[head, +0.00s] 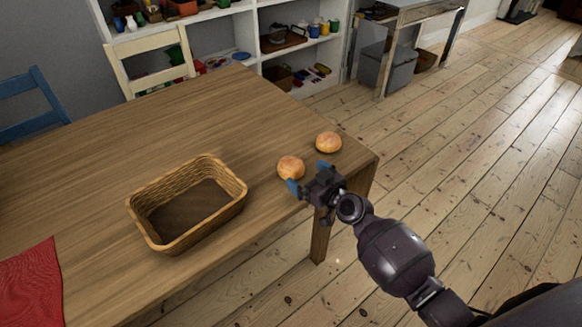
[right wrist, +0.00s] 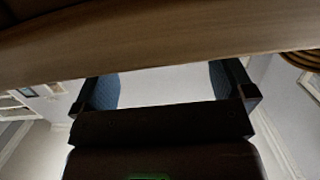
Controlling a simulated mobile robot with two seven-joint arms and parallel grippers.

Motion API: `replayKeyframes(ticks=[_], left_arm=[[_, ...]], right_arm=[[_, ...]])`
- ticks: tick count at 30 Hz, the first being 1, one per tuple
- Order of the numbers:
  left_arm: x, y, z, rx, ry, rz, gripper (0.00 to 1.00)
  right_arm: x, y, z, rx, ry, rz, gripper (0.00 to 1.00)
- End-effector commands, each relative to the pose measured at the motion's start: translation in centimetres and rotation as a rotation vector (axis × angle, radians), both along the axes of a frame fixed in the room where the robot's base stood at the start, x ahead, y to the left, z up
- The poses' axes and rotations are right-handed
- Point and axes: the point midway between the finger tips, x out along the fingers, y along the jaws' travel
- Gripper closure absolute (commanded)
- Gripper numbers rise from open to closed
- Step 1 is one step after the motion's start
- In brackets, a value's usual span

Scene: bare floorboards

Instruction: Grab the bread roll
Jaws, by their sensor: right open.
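Two round, golden-brown bread rolls lie on the wooden table (head: 235,115) near its right corner. The nearer roll (head: 290,167) is just beyond my right gripper (head: 309,178), and the other roll (head: 328,142) lies a little farther back and to the right. My right gripper is open and empty at the table's edge, with its blue fingertips pointing toward the rolls. In the right wrist view, the spread fingers (right wrist: 163,86) show below the table's edge (right wrist: 170,52), with nothing between them. I cannot make out a roll clearly there. My left gripper is not in view.
A wicker basket (head: 240,190) stands empty on the table to the left of the rolls. A red cloth (head: 30,285) lies at the table's left. A cream chair (head: 155,65) and a blue chair (head: 35,105) stand behind it. Open floor (head: 470,170) lies to the right.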

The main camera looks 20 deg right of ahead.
Motion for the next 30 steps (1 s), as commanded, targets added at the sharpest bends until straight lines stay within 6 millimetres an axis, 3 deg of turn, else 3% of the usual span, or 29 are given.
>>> replayKeyframes(ticks=[12, 21, 29, 30], left_arm=[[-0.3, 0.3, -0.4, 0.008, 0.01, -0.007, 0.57], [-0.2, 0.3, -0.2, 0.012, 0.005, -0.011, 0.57], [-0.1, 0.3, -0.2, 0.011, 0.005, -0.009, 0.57], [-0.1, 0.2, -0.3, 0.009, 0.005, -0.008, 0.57]], right_arm=[[4.2, 2.0, -0.7, 0.002, 0.001, 0.0, 0.0], [4.5, 2.1, -0.7, 0.0, -0.001, 0.0, 0.0], [4.5, 2.1, -0.7, 0.0, -0.001, 0.0, 0.4], [4.5, 2.1, -0.7, 0.0, -0.001, 0.0, 0.4]])
